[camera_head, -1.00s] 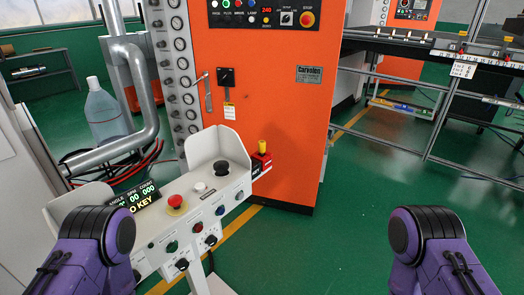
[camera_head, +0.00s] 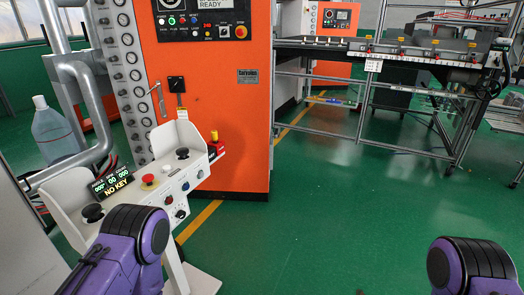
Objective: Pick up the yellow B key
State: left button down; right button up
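No key with a readable B shows. A small yellow-topped piece (camera_head: 214,135) stands on a red and black block (camera_head: 217,150) at the right side of the white control console (camera_head: 187,180); I cannot tell whether it is a key. Several small yellow pieces (camera_head: 403,41) show along the work table (camera_head: 420,58) at the upper right, too small to identify. Purple links of my two arms show at the bottom edge. Both grippers are outside the view.
An orange cabinet (camera_head: 235,110) stands behind the console. A large translucent bottle (camera_head: 55,132) and grey pipes (camera_head: 95,110) are at the left. The table's metal frame (camera_head: 363,108) stands at the right. The green floor (camera_head: 335,215) between console and table is open.

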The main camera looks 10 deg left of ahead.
aim_at(215, 136)
jog(key=z, duration=3.6)
jog(key=i, duration=0.1)
jog(key=u, duration=3)
jog(key=i, duration=1.15)
jog(key=u, duration=0.95)
jog(key=i, duration=0.8)
jog(key=u, duration=0.9)
